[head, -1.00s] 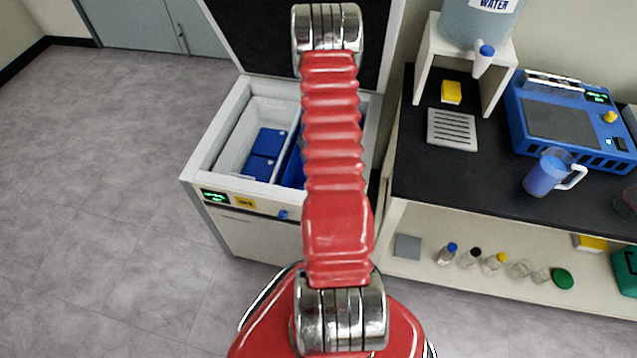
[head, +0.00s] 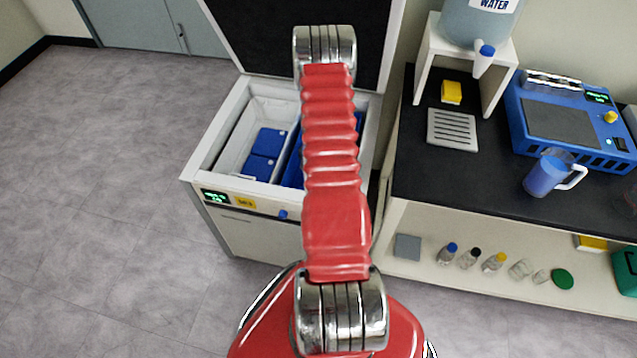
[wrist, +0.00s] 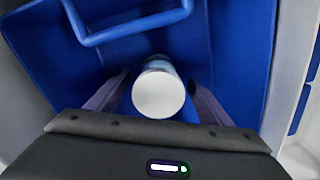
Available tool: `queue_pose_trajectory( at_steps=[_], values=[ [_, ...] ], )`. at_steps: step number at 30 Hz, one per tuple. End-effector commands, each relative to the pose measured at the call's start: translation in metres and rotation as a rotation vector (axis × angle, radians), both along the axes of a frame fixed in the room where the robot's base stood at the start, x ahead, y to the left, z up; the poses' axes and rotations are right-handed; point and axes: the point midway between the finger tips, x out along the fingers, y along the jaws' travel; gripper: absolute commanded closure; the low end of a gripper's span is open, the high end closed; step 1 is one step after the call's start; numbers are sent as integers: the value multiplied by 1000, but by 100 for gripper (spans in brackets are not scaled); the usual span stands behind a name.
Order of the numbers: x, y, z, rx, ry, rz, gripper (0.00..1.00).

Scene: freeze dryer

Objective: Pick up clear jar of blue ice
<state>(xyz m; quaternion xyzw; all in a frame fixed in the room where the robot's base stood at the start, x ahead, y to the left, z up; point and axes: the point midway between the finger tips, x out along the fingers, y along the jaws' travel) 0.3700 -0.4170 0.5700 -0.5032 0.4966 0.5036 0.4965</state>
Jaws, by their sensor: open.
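A jar with a round white lid (wrist: 158,95) stands in a blue bin (wrist: 243,60) in the wrist view. A little of its pale bluish side shows above the lid; its contents are mostly hidden. My gripper (wrist: 157,88) is open, with one dark finger on the left of the jar and one on the right. I cannot tell whether either finger touches it. In the head view, my red arm reaches over the open chest freezer (head: 213,146); my gripper and the jar are hidden behind the arm.
A blue handle (wrist: 130,27) crosses the bin just beyond the jar. The freezer's white compartment holds blue blocks (head: 264,152). The bench at right carries a jug (head: 545,176), a blue machine (head: 560,120) and a water dispenser (head: 482,20). The floor at left is clear.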

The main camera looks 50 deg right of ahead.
Motion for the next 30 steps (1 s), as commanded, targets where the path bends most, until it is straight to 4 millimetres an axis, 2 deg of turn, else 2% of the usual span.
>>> queue_pose_trajectory(
  at_steps=[3, 7, 23, 30],
  values=[
    [-1, 0, -14, 1, 1, 0, 26],
    [0, 0, -21, 0, 0, 0, 26],
    [0, 0, -21, 0, 0, 0, 26],
    [0, 0, -21, 0, 0, 0, 42]
  ],
)
